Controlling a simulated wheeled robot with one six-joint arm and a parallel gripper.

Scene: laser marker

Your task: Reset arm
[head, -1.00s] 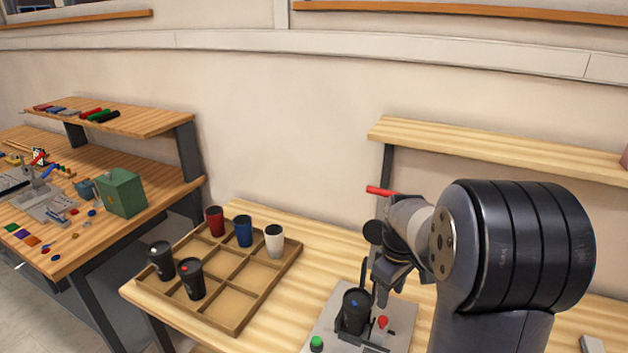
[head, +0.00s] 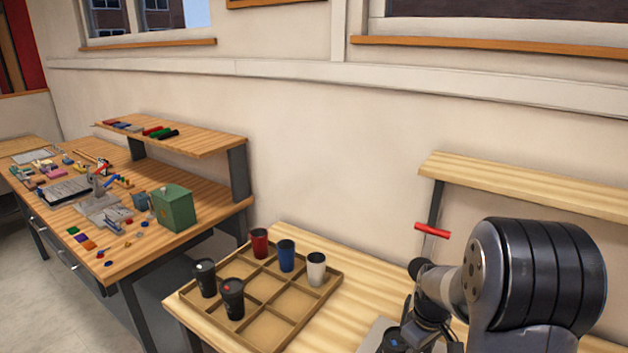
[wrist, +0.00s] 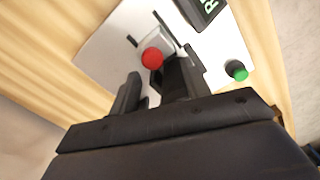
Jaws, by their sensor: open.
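My gripper (wrist: 158,84) is open, with nothing seen between its fingers. In the wrist view it is over the pale plate of the laser marker (wrist: 100,45), close to a red button (wrist: 152,58); I cannot tell whether it touches. A green button (wrist: 237,70) is on the plate's right. A black part with green lettering (wrist: 200,8) is cut off at the top. In the head view my arm reaches down at the lower right, and a black cup with a blue dot (head: 393,342) stands beside the gripper, partly cut off by the lower edge.
A wooden divided tray (head: 300,322) holds several cups in red, blue, white and black. A raised wooden shelf (head: 520,187) stands behind my arm. A second bench (head: 150,222) on the left holds a green box (head: 174,208) and small parts.

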